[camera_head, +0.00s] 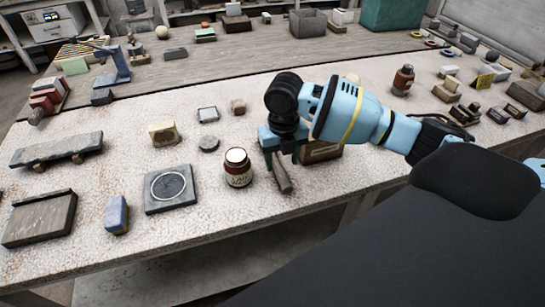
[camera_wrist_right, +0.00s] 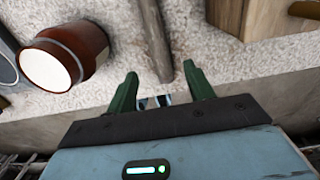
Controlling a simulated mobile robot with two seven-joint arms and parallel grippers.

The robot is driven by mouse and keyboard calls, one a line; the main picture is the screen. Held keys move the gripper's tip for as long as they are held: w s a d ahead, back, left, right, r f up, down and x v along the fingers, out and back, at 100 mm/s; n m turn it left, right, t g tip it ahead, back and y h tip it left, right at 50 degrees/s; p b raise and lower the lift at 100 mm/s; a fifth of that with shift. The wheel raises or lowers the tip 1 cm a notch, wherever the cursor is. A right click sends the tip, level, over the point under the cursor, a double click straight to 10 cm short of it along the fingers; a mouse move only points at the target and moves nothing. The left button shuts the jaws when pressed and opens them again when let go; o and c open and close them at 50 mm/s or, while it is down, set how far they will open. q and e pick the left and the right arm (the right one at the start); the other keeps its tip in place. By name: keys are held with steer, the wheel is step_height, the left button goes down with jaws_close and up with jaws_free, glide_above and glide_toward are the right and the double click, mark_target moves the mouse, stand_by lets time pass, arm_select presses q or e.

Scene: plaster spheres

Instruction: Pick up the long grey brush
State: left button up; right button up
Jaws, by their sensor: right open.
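The long grey brush (camera_head: 283,178) lies on the pale speckled worktop near its front edge, beneath my right gripper. In the head view its upper part is hidden by the gripper. In the right wrist view the brush (camera_wrist_right: 155,38) runs down from the top edge towards the gap between the green fingers. My right gripper (camera_head: 281,157) points down over it; in the wrist view the gripper (camera_wrist_right: 161,80) is open, with a finger to each side of the brush's line and no visible grip on it. My left gripper is not in view.
A brown jar with a white lid (camera_head: 238,168) stands close left of the brush, also in the wrist view (camera_wrist_right: 64,57). A wooden box (camera_head: 322,152) is close on the right. The worktop's front edge (camera_head: 262,227) is near.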

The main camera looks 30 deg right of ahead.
mark_target(281, 171)
steer(key=shift+w+d+f, duration=0.1)
steer(key=shift+w+f, duration=0.05)
steer(key=shift+f, duration=0.6)
steer(key=shift+w+d+f, duration=0.1)
steer(key=shift+w+f, duration=0.1)
steer(key=shift+f, duration=0.6)
steer(key=shift+w+f, duration=0.15)
steer(key=shift+f, duration=1.25)
steer(key=c, duration=1.1)
steer(key=shift+r, duration=0.1)
